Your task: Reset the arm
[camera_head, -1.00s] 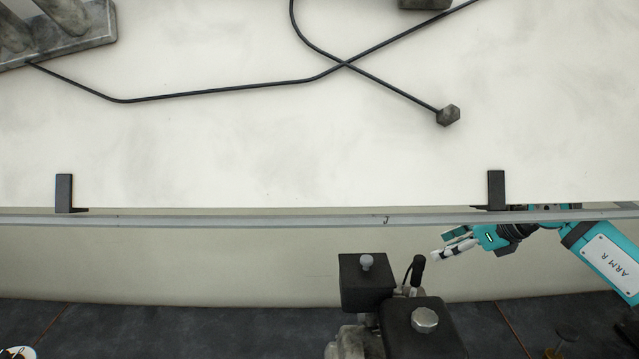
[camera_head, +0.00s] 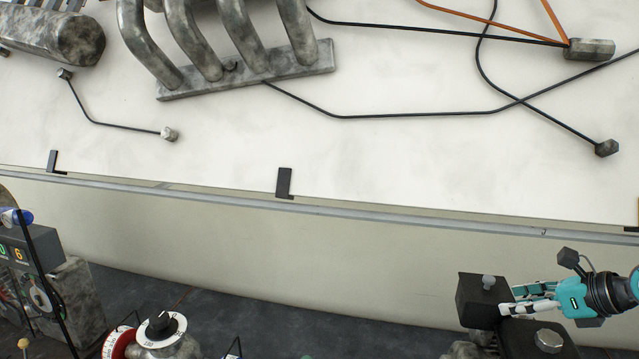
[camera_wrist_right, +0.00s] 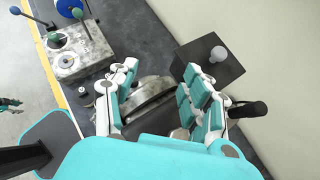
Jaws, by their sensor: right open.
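My right gripper (camera_head: 515,300) comes in from the right edge in the head view, low in front of the pale wall. It overlaps the dark box with a grey knob (camera_head: 484,292) in that view. In the right wrist view my right gripper (camera_wrist_right: 160,85) shows its two white and teal fingers spread apart with nothing between them. The box with the knob (camera_wrist_right: 208,58) lies just beyond the right-hand finger there; I cannot tell whether they touch. My left gripper is not clearly seen in the head view.
A pale panel (camera_head: 230,140) with grey pipes (camera_head: 215,45), black cables and small black brackets (camera_head: 285,183) fills the head view's upper part. A metal rail (camera_head: 400,218) runs below it. Dials (camera_head: 160,328) and a display unit (camera_head: 30,250) stand at lower left. A metal block with levers (camera_wrist_right: 75,50) is at upper left in the wrist view.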

